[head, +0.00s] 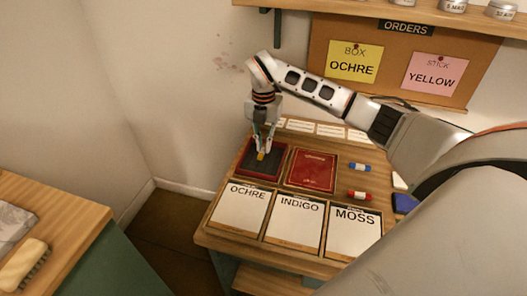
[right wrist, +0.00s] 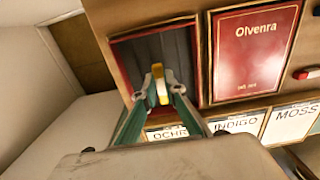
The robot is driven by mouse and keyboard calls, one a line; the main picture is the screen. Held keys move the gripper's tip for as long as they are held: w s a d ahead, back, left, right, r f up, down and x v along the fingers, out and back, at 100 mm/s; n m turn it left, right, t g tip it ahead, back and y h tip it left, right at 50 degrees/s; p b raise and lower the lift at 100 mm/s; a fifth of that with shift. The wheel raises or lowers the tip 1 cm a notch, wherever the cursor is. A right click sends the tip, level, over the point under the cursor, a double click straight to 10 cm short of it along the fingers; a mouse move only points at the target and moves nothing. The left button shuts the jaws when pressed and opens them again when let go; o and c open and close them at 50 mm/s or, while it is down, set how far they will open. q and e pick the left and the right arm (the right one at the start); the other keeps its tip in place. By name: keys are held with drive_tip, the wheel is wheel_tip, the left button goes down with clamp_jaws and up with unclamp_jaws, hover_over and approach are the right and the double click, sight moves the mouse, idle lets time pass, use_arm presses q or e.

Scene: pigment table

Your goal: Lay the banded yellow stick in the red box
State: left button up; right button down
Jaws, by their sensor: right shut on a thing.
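The red box (head: 244,171) stands open at the back left of the table, with a dark lined inside. Its red rim also shows in the right wrist view (right wrist: 197,60). My right gripper (head: 263,150) points down over the box and is shut on the yellow stick (right wrist: 160,84). The stick also shows in the head view (head: 261,156), with a pale part near one end in the right wrist view. It is over or inside the box; I cannot tell whether it touches the bottom. My left gripper is not in view.
A closed red lid or book marked Olvenra (head: 312,171) lies right of the box. A blue stick (head: 359,167) and a red stick (head: 359,195) lie farther right. Ochre, indigo and moss cards (head: 293,222) line the front. The orders board (head: 393,62) hangs behind.

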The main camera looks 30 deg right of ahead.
sight(264, 148)
drive_tip(key=shift+f, duration=1.5)
drive_tip(key=shift+f, duration=0.2)
drive_tip(key=c, duration=2.1)
unclamp_jaws()
wheel_tip(264, 148, up, 12)
drive_tip(key=shift+r, duration=0.2)
